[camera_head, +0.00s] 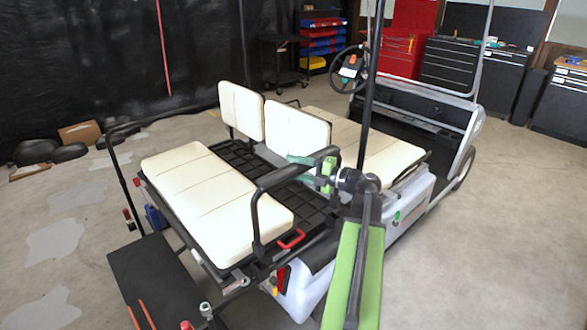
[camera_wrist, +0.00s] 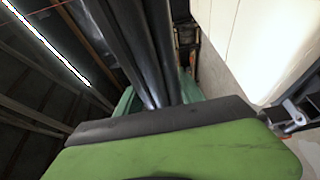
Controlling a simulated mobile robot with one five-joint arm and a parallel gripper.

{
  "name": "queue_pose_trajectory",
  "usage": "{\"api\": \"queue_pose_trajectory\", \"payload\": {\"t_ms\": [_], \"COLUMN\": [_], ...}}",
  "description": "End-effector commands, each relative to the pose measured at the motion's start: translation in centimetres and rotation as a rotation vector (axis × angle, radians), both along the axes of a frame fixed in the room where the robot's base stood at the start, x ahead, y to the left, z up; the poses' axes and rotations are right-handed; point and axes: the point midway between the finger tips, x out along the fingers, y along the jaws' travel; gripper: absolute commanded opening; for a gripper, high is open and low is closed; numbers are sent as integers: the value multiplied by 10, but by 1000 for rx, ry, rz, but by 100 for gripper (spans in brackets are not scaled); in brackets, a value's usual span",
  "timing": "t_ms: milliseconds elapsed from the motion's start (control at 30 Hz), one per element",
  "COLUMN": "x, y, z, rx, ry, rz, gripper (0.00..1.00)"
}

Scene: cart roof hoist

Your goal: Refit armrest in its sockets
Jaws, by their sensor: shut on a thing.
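The black tubular armrest (camera_head: 275,181) stands at the right end of the cream rear seat (camera_head: 205,190). My gripper (camera_head: 314,167), with green fingers, is shut on its upper bar near the seat back. The armrest's front leg runs down beside the seat cushion to about the seat's front right corner. I cannot tell whether its ends are inside the sockets, which I cannot make out. In the wrist view, dark tubes of the armrest (camera_wrist: 130,50) run between the green fingers of my gripper (camera_wrist: 160,95).
A matching armrest (camera_head: 122,132) is on the seat's left side. A red handle (camera_head: 291,239) sits by the right corner. A black footboard (camera_head: 155,268) extends at the rear of the cart. Floor at right is clear.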

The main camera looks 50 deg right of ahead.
Motion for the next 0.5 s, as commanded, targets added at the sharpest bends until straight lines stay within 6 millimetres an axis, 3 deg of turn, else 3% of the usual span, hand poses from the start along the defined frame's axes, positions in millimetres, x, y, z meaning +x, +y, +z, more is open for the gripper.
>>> {"api": "queue_pose_trajectory", "payload": {"t_ms": [33, 100, 500], "x": [0, 0, 0], "y": [0, 0, 0], "z": [14, 16, -4], "rx": [1, 0, 0], "ry": [-2, -1, -1], "rz": [0, 0, 0], "gripper": [0, 0, 0]}}
